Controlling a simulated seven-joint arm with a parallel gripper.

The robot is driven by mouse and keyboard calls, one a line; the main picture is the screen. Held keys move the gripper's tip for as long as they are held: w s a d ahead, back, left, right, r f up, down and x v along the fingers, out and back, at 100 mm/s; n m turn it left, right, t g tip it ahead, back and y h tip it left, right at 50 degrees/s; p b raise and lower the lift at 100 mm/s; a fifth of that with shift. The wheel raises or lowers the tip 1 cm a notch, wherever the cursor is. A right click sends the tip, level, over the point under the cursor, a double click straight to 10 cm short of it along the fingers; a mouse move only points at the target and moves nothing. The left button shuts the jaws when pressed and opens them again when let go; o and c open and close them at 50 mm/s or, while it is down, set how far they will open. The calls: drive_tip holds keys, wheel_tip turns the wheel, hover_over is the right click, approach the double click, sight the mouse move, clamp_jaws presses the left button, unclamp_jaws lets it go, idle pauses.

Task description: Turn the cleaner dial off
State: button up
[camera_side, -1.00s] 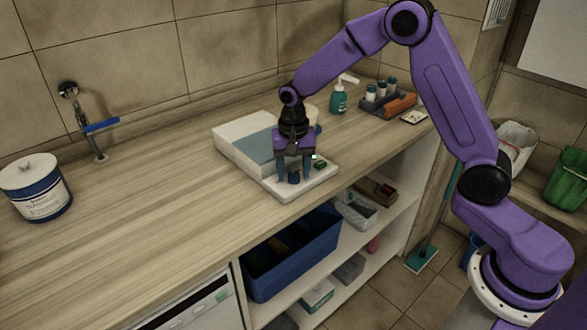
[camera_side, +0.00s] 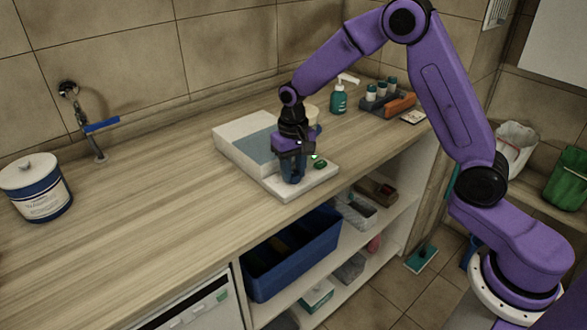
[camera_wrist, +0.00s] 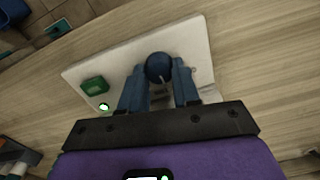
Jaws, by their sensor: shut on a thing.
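The cleaner is a pale box with a grey-blue top panel (camera_side: 255,146) and a low white front plate (camera_side: 325,178) on the counter. Its dial is a dark blue round knob (camera_wrist: 158,66) on that plate. My gripper (camera_side: 293,180) points down over the plate, and its blue fingers (camera_wrist: 158,78) are shut on the dial, one on each side. In the side view the fingers hide most of the dial. A green button (camera_wrist: 95,87) sits beside the dial, and a small green light (camera_wrist: 103,107) glows near it.
A white and blue tub (camera_side: 38,190) and a tap (camera_side: 88,122) with a blue lever are at left. A teal pump bottle (camera_side: 338,98) and a tray of bottles (camera_side: 385,100) stand behind. The counter's left middle is clear. A blue bin (camera_side: 290,255) is below.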

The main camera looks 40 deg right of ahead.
sight(293, 174)
drive_tip(key=n, duration=0.5)
drive_tip(key=shift+n, duration=0.3)
drive_tip(key=n, duration=0.5)
drive_tip(key=shift+a+n, duration=0.1)
drive_tip(key=shift+n, duration=0.2)
drive_tip(key=o, duration=1.1)
drive_tip(key=shift+c, duration=0.2)
drive_tip(key=shift+r, duration=0.1)
wheel_tip(293, 174, up, 17)
drive_tip(key=shift+r, duration=0.15)
drive_tip(key=shift+s, duration=0.1)
